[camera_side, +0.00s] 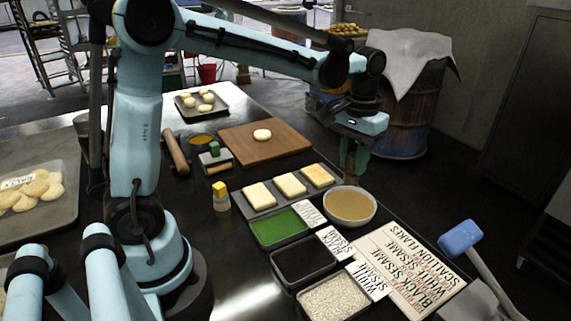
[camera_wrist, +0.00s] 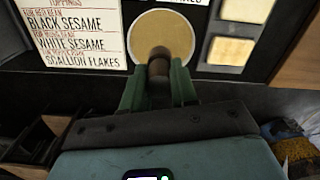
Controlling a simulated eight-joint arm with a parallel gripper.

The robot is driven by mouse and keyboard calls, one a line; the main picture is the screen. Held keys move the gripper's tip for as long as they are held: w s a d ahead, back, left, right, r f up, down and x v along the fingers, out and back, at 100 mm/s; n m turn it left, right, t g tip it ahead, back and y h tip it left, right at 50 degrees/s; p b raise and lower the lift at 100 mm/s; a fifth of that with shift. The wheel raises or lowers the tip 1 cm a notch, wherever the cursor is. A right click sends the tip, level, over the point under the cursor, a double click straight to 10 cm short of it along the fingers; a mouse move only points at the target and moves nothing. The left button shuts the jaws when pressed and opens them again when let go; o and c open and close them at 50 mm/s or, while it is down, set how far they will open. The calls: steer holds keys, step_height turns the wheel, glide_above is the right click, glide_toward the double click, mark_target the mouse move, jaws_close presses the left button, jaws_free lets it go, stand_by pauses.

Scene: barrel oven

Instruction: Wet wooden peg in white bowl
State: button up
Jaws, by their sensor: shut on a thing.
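The white bowl (camera_side: 350,223) stands on the dark counter, filled with tan liquid. It also shows in the wrist view (camera_wrist: 131,38). My gripper (camera_side: 354,168) points down at the bowl's back edge, its green fingers above the rim. In the wrist view my gripper (camera_wrist: 158,82) is shut on the brown wooden peg (camera_wrist: 158,64), whose end overlaps the near part of the bowl. The peg's lower end and whether it touches the liquid cannot be told.
A tray with three pale bread squares (camera_side: 290,185) lies left of the bowl. Trays of green flakes (camera_side: 278,228), black sesame (camera_side: 303,260) and white sesame (camera_side: 334,298) are in front. A toppings sign (camera_side: 400,265) lies right. A wooden board (camera_side: 285,147) holds a bun.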

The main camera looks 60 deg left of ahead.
mark_target(353, 182)
steer(key=shift+w+a+f, duration=0.15)
steer(key=shift+w+f, duration=0.4)
steer(key=shift+f, duration=2.85)
steer(key=shift+f, duration=0.5)
steer(key=shift+r, duration=0.1)
steer(key=shift+r, duration=3.4)
